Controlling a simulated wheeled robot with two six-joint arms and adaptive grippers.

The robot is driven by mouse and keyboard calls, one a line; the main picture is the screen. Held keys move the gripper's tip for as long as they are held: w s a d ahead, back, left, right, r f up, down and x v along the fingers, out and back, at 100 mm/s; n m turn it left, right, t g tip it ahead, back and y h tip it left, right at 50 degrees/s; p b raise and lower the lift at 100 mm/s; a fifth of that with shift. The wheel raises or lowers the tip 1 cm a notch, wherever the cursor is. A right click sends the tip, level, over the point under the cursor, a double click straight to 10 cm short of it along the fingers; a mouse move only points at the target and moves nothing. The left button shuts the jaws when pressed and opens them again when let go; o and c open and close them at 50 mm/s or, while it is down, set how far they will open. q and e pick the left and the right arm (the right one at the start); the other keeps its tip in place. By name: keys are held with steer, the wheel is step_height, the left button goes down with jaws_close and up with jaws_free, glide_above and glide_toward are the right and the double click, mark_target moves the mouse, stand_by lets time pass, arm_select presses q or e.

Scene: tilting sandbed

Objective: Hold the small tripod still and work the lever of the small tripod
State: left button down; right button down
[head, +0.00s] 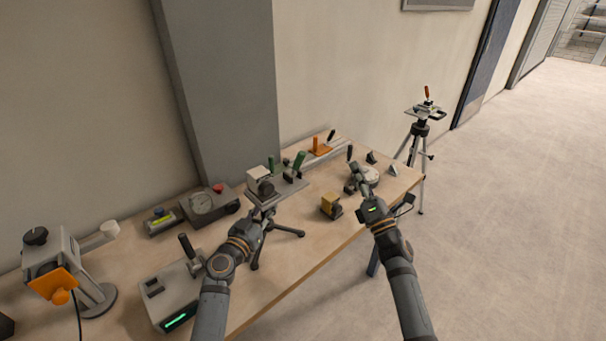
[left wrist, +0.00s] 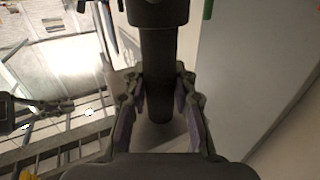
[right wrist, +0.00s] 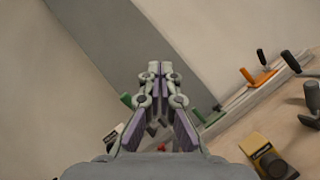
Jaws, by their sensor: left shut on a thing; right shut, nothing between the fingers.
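A green-handled lever (head: 299,160) shows at the plate's right side; a green handle also shows in the right wrist view (right wrist: 126,99). My left gripper (head: 265,214) is shut around the tripod's dark column, which fills the left wrist view (left wrist: 158,75) between the fingers. My right gripper (head: 355,167) is shut and empty above the table, right of the tripod and apart from it. Its closed fingertips show in the right wrist view (right wrist: 160,68).
A yellow-and-black block (head: 331,204) sits between the arms. An orange-based lever (head: 321,150) stands at the back. A gauge box (head: 208,205) and a grey box with a green display (head: 172,296) stand left. A tall tripod (head: 420,130) stands beyond the table.

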steer(key=w+d+r+m+g+h, duration=0.15)
steer(key=d+m+h, duration=0.3)
steer(key=m, duration=1.25)
steer(key=w+d+r+m+g+h, duration=0.1)
steer(key=w+d+m+h, duration=0.35)
steer(key=m, duration=1.25)
steer(key=s+a+m+g+y, duration=1)
steer(key=s+a+m+y, duration=0.1)
steer(key=m, duration=1)
steer(key=shift+s+f+m, duration=0.15)
steer(key=shift+s+m, duration=0.25)
steer(key=shift+s, duration=0.4)
